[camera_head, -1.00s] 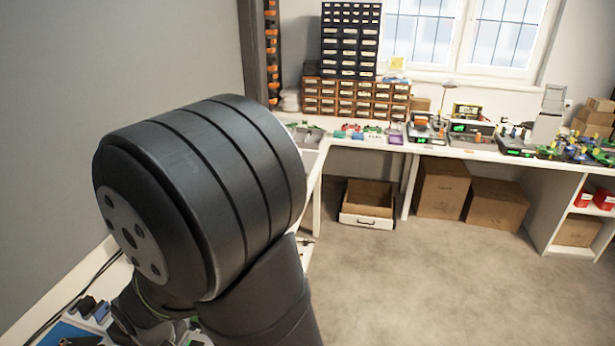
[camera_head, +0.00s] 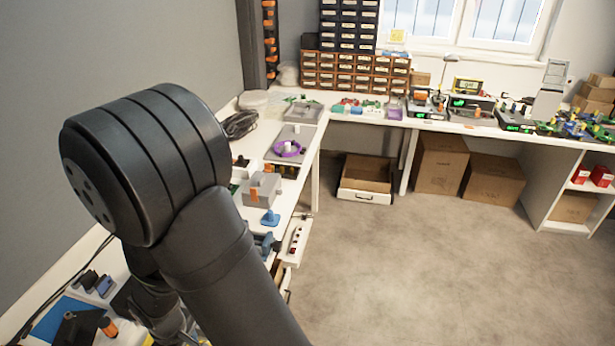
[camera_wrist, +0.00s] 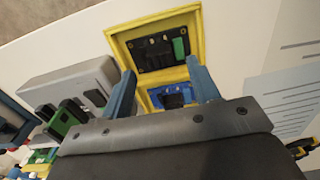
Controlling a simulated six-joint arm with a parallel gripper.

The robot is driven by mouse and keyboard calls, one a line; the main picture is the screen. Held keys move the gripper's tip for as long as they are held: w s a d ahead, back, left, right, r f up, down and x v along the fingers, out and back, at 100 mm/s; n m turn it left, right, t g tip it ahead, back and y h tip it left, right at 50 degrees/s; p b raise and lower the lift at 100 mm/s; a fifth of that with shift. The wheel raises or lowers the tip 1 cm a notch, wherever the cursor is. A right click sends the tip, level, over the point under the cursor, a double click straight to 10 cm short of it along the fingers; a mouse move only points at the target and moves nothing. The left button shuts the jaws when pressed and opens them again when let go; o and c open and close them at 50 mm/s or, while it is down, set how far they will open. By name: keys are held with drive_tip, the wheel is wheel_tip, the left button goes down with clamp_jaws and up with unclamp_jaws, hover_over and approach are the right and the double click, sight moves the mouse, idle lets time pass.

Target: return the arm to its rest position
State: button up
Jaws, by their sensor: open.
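My gripper (camera_wrist: 163,90) shows in the wrist view with two blue fingers spread apart and nothing between them. Beyond the fingers lies a yellow tray (camera_wrist: 118,44) holding a black part with a green piece (camera_wrist: 179,48) and a blue part (camera_wrist: 172,97). In the head view my dark arm fills the left and lower middle, and the fingers cannot be made out there.
A grey box (camera_wrist: 68,82) with dark connectors stands left of the yellow tray. In the head view a purple ring (camera_head: 288,148) and a grey block (camera_head: 262,190) sit on the left bench. Cartons (camera_head: 441,163) stand under the far bench; the floor (camera_head: 400,270) is open.

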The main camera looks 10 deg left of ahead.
drive_tip(key=shift+r, duration=2.05)
drive_tip(key=shift+o, duration=0.3)
drive_tip(key=o, duration=0.3)
drive_tip(key=shift+a+r, duration=0.2)
drive_tip(key=shift+a, duration=0.05)
drive_tip(key=o, duration=0.6)
drive_tip(key=a+r, duration=0.8)
drive_tip(key=shift+a+r, duration=0.15)
drive_tip(key=shift+r, duration=0.05)
wheel_tip(320, 180, down, 10)
drive_tip(key=shift+r, duration=0.15)
wheel_tip(320, 180, up, 10)
